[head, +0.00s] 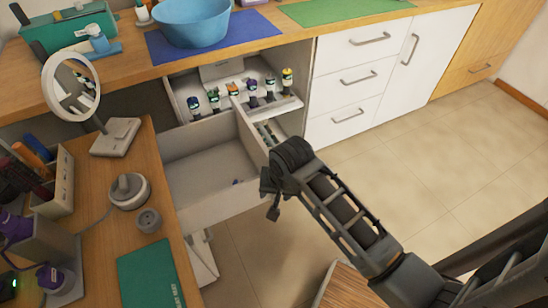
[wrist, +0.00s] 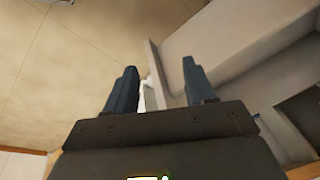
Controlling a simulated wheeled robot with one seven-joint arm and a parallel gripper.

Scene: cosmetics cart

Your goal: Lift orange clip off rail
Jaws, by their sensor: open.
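My gripper (head: 270,197) is at the right wall of the open drawer (head: 205,138) in the head view, pointing down. In the wrist view its two dark fingers (wrist: 160,82) stand apart with nothing held between them. A pale drawer wall and a small white piece (wrist: 148,96) show behind the gap; I cannot tell how far off they are. A narrow orange piece (head: 237,106) shows among the bottles at the back of the drawer. It is too small to tell whether it is the orange clip. No rail can be made out clearly.
A round mirror (head: 118,138) and a grey round device (head: 130,192) stand on the left wooden top. White cabinets (head: 345,90) are behind right. The tiled floor (head: 430,150) is open.

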